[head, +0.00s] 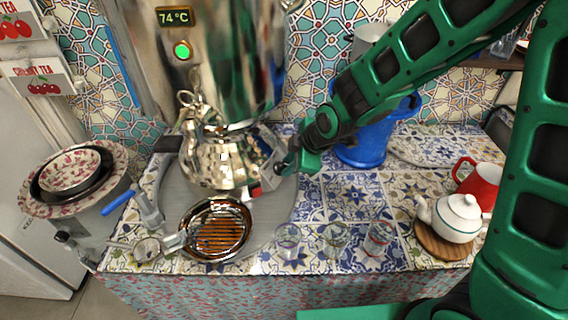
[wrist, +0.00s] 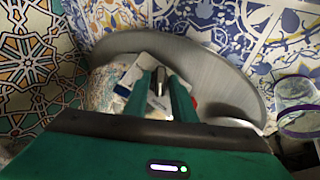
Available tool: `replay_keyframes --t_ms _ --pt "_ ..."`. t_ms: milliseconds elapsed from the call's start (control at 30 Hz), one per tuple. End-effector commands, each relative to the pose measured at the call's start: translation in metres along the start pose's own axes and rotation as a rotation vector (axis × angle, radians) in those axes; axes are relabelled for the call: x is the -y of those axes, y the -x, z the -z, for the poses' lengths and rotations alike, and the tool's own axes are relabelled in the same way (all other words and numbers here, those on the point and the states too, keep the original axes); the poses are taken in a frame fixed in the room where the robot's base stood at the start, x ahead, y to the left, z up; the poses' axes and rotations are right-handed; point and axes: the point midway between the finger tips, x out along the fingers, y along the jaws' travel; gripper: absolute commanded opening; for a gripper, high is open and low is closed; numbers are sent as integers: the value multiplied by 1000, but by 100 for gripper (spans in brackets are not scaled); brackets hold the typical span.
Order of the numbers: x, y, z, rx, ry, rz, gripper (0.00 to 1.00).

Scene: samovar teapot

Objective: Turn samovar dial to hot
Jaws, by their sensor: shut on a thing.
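The samovar (head: 225,80) is a tall, shiny metal body at the upper left of the head view. Its display (head: 174,17) reads 74 °C above a lit green light (head: 182,51). My gripper (head: 270,176) is low at the samovar's right side, by a small white plate (head: 254,190) with a red mark. In the wrist view my gripper (wrist: 161,84) is shut on a small metal knob (wrist: 159,78), which looks like the dial. The white plate (wrist: 131,74) behind it has a blue mark to the left and a red mark to the right. The knob's pointing direction is unclear.
A round metal pot (head: 222,158) sits close left of my gripper, above a grilled drip tray (head: 217,232). Several glasses (head: 335,238) stand along the front. A blue container (head: 360,145) is behind my arm. A white teapot (head: 453,216) and red mug (head: 482,182) stand right.

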Motion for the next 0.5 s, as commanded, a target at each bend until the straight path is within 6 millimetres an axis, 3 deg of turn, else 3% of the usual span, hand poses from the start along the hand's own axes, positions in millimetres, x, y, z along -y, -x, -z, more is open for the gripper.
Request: replay_keyframes --t_ms 500 --pt "-4 0 -10 16 -65 20 1"
